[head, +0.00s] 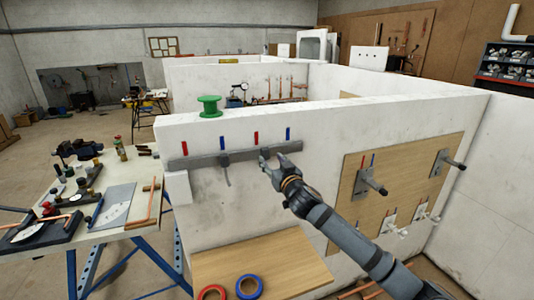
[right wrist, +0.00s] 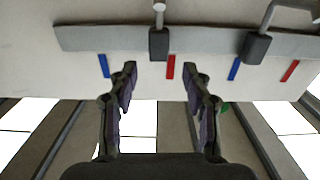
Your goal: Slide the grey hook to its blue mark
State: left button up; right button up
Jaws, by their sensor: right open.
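A long grey rail (head: 200,160) runs along the white wall, with red and blue marks above it. Two dark sliding blocks with greyish hooks sit on it. One hook (head: 226,172) is near the left blue mark (head: 222,142). The other hook, in the right wrist view (right wrist: 158,42), is beside a red mark (right wrist: 171,66); the blue mark (right wrist: 103,65) lies left of it there. My right gripper (head: 269,159) is open and empty, its fingertips just short of that second block and either side of its line. The first hook (right wrist: 257,46) is right of the fingers there. My left gripper is out of view.
A green spool (head: 209,106) stands on the wall top above the rail. A wooden board (head: 385,180) with valve-like fittings is on the wall to the right. Below is a wooden shelf (head: 290,260) with tape rolls. A cluttered workbench (head: 140,205) stands at left.

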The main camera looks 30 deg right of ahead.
aim_at(266, 153)
jog(key=p+x, duration=0.1)
jog(key=x, duration=0.3)
jog(key=shift+w+d+r+p, duration=0.15)
jog(key=shift+d+p, duration=0.05)
jog(key=shift+p, duration=0.2)
jog(key=shift+w, duration=0.45)
jog(key=shift+c, duration=0.3)
jog(key=shift+c, duration=1.3)
jog(key=shift+f, duration=0.2)
grip_shut()
